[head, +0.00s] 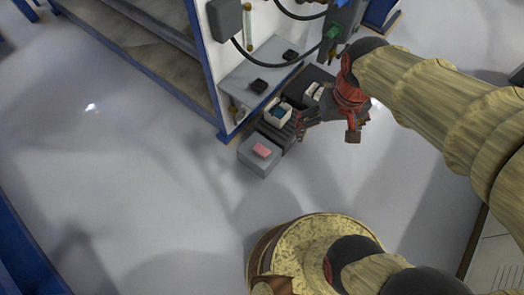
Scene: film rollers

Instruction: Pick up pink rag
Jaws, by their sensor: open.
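The pink rag (262,150) is a small folded piece lying on top of a grey box (258,166) at the foot of the blue-framed machine. My gripper (303,128), dark with a red wrist, is open and sits to the upper right of the rag, over dark boxes. It appears apart from the rag. Its exact height above the boxes cannot be told. The rag is in plain view, and the gripper partly covers the things behind it.
A white box (278,114) with a dark blue item in it stands beside the gripper. The machine's blue corner post (216,105) and grey shelf (264,75) rise close behind the boxes. Grey floor (130,170) is clear to the left and in front.

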